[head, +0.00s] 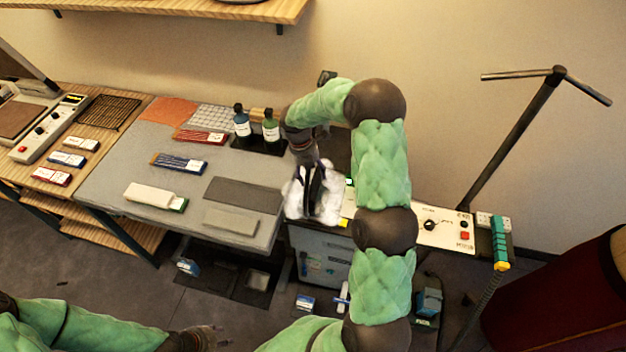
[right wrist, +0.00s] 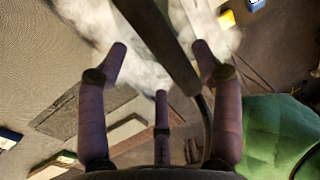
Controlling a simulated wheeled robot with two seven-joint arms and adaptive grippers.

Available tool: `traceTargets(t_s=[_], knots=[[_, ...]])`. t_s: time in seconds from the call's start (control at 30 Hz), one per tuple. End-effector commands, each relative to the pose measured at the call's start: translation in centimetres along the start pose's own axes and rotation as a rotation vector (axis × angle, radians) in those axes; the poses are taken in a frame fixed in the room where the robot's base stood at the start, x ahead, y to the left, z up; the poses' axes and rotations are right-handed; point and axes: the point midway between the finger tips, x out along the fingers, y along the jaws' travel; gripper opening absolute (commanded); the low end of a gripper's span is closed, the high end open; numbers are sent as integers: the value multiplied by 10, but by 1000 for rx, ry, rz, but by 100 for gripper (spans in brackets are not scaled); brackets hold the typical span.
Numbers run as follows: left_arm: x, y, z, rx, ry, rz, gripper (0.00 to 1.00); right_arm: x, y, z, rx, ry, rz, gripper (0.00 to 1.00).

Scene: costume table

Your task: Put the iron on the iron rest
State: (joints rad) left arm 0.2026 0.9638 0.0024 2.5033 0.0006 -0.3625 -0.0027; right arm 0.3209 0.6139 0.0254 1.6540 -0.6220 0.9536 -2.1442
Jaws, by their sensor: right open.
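The iron (head: 316,190) appears as a dark upright shape wrapped in white, steam-like cloud at the right end of the grey table. My right gripper (head: 312,172) is over it, reaching down from above. In the right wrist view, my right gripper (right wrist: 160,72) has its fingers spread, with the iron's dark handle (right wrist: 155,40) running between them and apart from the fingertips as far as I can see. I cannot clearly identify the iron rest; my right arm covers part of that area. My left gripper (head: 208,338) is low at the bottom left, away from the table, its fingers unclear.
On the grey table (head: 130,160) lie a dark grey pad (head: 243,194), a lighter grey slab (head: 231,221), and a white block (head: 155,196). Two bottles (head: 242,122) stand in a black tray at the back. A white control panel (head: 447,232) is right of my arm.

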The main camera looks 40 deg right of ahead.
Motion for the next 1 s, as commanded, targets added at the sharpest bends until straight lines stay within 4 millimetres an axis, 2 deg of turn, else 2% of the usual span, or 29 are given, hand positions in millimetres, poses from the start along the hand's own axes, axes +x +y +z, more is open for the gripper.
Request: traceTargets(t_s=[0.03,0.2,0.4,0.83,1.0], knots=[[-2,0,0,0,0,0,40,-13,0,1,1,-3,3,66],[-4,1,0,0,0,0,40,-44,0,0,1,-2,2,66],[-5,2,0,0,0,0,40,-66,0,0,0,-1,1,66],[-5,2,0,0,0,0,40,-72,0,0,1,0,0,66],[-3,1,0,0,0,0,40,-64,4,-4,21,8,8,66]])
